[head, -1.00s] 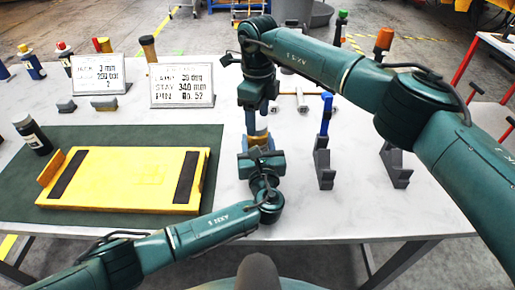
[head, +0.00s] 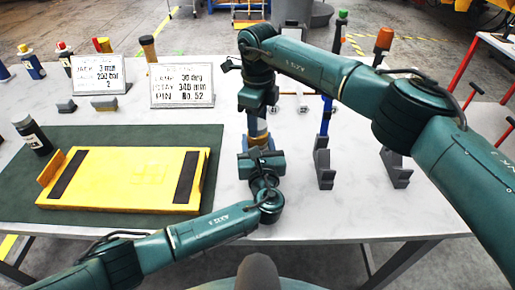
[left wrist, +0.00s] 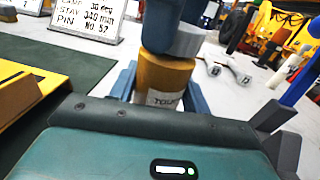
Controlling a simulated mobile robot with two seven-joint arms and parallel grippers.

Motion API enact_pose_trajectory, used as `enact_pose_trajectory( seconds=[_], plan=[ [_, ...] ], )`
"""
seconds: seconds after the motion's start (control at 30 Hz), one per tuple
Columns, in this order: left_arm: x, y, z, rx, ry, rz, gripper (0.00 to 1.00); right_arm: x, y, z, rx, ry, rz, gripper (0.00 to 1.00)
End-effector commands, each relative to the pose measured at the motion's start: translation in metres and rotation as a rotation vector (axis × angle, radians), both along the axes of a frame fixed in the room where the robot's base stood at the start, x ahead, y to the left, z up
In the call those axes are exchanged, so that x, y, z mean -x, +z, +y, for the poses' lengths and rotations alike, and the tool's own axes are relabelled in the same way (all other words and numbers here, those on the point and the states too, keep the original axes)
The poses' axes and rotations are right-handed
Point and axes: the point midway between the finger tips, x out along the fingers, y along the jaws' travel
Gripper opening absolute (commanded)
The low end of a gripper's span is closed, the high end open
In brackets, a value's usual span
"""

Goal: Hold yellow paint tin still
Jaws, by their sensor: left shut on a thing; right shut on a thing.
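The yellow paint tin (left wrist: 163,80) stands upright in the left wrist view, with a pale label on its front. In the head view only a narrow ochre band of the tin (head: 259,142) shows. My left gripper (head: 260,155) is shut around the tin from the near side, one finger on each flank. My right gripper (head: 257,124) comes down from above and is shut at the tin's top. Grey-blue and light grey parts (left wrist: 180,40) cover the top in the left wrist view, so what exactly it grips is hidden.
A yellow fixture plate (head: 125,180) lies on a green mat at left, with a dark bottle (head: 32,135) beside it. Two sign cards (head: 182,87) stand behind. Grey brackets (head: 395,167) and a blue-handled tool (head: 326,115) stand at right. The front right of the table is clear.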

Motion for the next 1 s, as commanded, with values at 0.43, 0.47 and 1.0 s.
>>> enact_pose_trajectory(
  seconds=[0.43, 0.47, 1.0],
  plan=[
    [0.000, 0.000, 0.000, -0.001, 0.000, 0.001, 0.00, 0.000, 0.000, 0.000, 0.000, -0.004, 0.001, 0.59],
    [0.000, 0.000, 0.000, -0.001, 0.000, 0.001, 0.00, 0.000, 0.000, 0.000, 0.000, -0.004, 0.001, 0.61],
    [0.000, 0.000, 0.000, 0.000, 0.000, 0.001, 0.00, -0.001, 0.026, 0.000, 0.000, -0.004, -0.004, 0.68]
  ],
)
